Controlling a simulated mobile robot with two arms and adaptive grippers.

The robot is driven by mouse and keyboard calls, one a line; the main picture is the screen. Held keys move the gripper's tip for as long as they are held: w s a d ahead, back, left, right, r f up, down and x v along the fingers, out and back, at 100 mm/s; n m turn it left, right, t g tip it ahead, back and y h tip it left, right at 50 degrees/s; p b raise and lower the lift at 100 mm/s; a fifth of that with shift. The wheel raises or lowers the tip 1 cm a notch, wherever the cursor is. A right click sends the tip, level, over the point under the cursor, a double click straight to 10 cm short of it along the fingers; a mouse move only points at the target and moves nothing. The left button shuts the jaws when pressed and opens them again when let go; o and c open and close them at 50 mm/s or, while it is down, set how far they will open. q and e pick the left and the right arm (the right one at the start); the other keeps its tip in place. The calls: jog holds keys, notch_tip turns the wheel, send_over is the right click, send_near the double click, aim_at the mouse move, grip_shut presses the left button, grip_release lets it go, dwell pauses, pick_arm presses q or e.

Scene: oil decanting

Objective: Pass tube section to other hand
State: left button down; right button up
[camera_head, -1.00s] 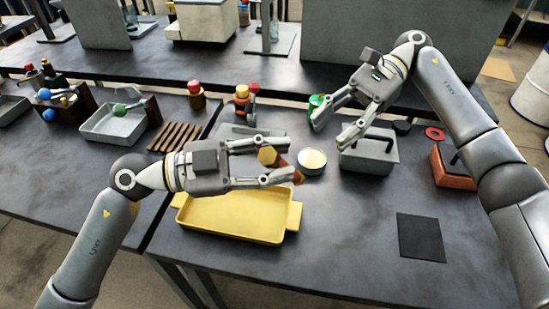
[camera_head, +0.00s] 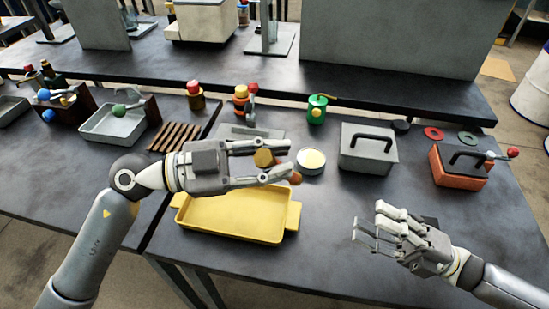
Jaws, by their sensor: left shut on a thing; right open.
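My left gripper (camera_head: 284,158) is shut on the tube section (camera_head: 264,158), a short brownish-yellow piece with a reddish-brown end showing at the lower fingertip. It is held above the table near the back right of the yellow tray (camera_head: 230,240). The fingers hide part of the piece. My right gripper (camera_head: 367,226) is open and empty at the front right, its fingers pointing left. A wide gap separates it from the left gripper and the tube section.
A round tin (camera_head: 311,170) stands just right of the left gripper. Behind are a grey lidded box (camera_head: 350,160) and a green can (camera_head: 317,115). The table between the grippers is clear.

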jog(key=s+a+f+m+t+h, duration=0.5)
jog(key=s+m+t, duration=0.35)
jog(key=m, duration=0.35)
jog(key=s+f+n+g+h, duration=0.1)
jog(key=s+f+n+g, duration=0.1)
jog(key=f, duration=0.6)
jog(key=s+f+n+g+h, duration=0.1)
jog(key=s+f+n, duration=0.15)
jog(key=f, duration=0.65)
jog(key=w+d+f+m+g+h, duration=0.1)
jog(key=d+f+m+h, duration=0.3)
jog(key=f, duration=0.6)
jog(key=d+f+m+g+h, duration=0.1)
jog(key=d+f+m+h, duration=0.25)
jog(key=f, duration=0.55)
jog(key=w+d+f+m+g+h, duration=0.1)
jog(key=d+f+m+g+h, duration=0.25)
jog(key=f, duration=0.65)
jog(key=s+f+m+g+h, duration=0.1)
jog(key=s+f+m+g, duration=0.1)
jog(key=s+f+m, duration=0.3)
jog(key=s+f+m+g+h, duration=0.2)
jog(key=s+f+m, duration=0.4)
jog(key=s, duration=0.5)
jog(key=shift+s+a+f+g+h, duration=0.35)
jog(key=shift+f+g, duration=0.25)
jog(key=shift+g, duration=0.2)
